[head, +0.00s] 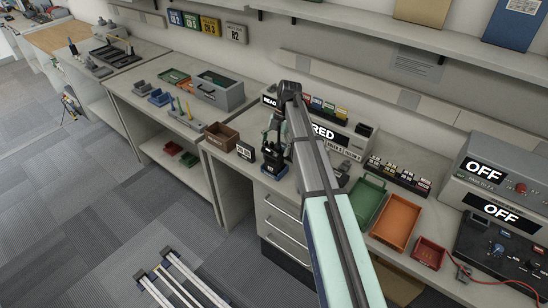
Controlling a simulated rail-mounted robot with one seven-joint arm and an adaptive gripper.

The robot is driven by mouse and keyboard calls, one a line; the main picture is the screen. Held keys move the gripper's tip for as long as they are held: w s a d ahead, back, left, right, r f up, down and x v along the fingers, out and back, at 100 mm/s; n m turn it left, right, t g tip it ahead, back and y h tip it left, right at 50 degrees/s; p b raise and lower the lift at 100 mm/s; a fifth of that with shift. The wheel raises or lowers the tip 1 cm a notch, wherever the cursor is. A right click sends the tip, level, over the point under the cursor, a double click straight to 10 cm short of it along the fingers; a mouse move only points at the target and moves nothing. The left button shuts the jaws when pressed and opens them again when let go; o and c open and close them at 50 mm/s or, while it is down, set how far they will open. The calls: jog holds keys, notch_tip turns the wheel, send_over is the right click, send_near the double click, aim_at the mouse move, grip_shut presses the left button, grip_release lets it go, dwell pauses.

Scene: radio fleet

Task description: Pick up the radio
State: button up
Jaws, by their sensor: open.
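A small dark upright device with a light label (273,161), which looks like the radio, stands on the workbench near its front edge, left of my arm. It is small, and its details cannot be made out. My gripper (271,142) hangs from the bent end of my arm, pointing down just above the device. It is open and nothing shows held in it. I cannot tell whether the fingertips touch the device or stand around its top. My arm hides part of the bench to the right.
A brown open box (222,137) and a small dark label stand (245,152) are to the left. Green (367,204), orange (396,222) and red (428,253) trays lie to the right. Grey boxes reading "OFF" (490,180) stand far right.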

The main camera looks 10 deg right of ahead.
jog(key=shift+x, duration=0.75)
jog(key=c, duration=1.4)
jog(key=shift+r, duration=0.2)
